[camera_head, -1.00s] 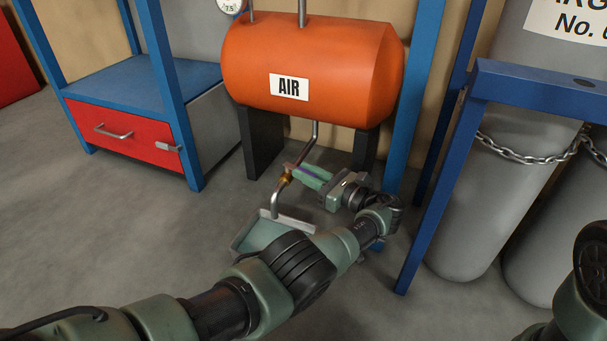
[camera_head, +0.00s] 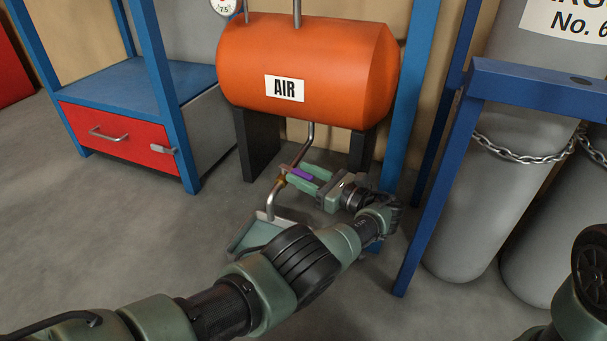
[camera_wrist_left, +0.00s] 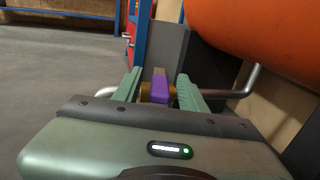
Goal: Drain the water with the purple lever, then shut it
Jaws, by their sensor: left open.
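The orange air tank (camera_head: 315,65) stands on dark legs, with a bent metal drain pipe (camera_head: 309,138) coming from its underside. A brass valve (camera_head: 281,182) sits on the pipe, and its purple lever (camera_head: 303,174) shows between my left gripper's fingers. My left gripper (camera_head: 301,178) is open, with one finger on each side of the lever. In the left wrist view the purple lever (camera_wrist_left: 159,91) lies between the green fingers, with the brass valve behind it. Whether a finger touches it I cannot tell. A shallow drain tray (camera_head: 240,239) sits under the pipe's outlet, partly hidden by my left arm. My right gripper is out of view.
A blue frame post (camera_head: 408,100) stands just right of the tank. A blue stand (camera_head: 432,190) and chained grey cylinders (camera_head: 485,180) are farther right. A red drawer cabinet (camera_head: 118,135) is at left. The floor (camera_head: 100,230) at left is clear.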

